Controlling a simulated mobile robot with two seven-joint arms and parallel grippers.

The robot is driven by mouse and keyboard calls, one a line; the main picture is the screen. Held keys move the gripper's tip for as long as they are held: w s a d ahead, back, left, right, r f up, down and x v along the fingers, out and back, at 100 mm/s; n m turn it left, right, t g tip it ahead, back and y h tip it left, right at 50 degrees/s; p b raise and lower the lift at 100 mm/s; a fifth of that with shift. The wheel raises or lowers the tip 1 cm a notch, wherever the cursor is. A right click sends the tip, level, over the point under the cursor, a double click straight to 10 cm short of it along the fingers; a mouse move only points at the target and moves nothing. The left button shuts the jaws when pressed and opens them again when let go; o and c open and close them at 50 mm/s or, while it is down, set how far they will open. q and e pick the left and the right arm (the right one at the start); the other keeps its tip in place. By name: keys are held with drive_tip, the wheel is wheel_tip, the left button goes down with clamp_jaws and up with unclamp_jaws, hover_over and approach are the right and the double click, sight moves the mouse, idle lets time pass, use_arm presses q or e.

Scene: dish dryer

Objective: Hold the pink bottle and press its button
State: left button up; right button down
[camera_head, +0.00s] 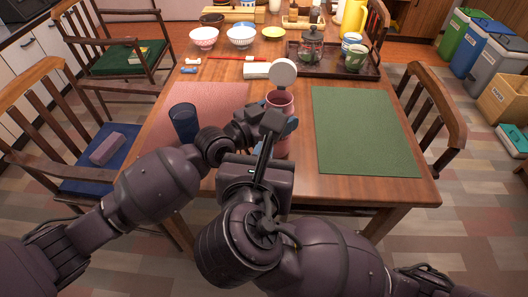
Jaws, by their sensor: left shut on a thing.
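The pink bottle (280,102) stands upright over the table between the two placemats. A round pale lid (283,73) shows above its rim and looks flipped up. My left gripper (262,128) comes in from the left and is shut on the bottle's side. My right gripper (268,140) reaches up from the front and overlaps the lower part of the bottle in the picture. Its fingers are seen from behind, so their opening and any contact are unclear. The button cannot be made out. My grippers hide much of the bottle's lower body.
A dark blue cup (184,123) stands on the pink placemat (222,96), close to my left arm. The green placemat (365,130) is bare. A dark tray (330,66) with a glass press and cups lies behind. Bowls (240,38) stand farther back.

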idle(0.4)
use_arm(q)
drive_tip(key=o, duration=1.3)
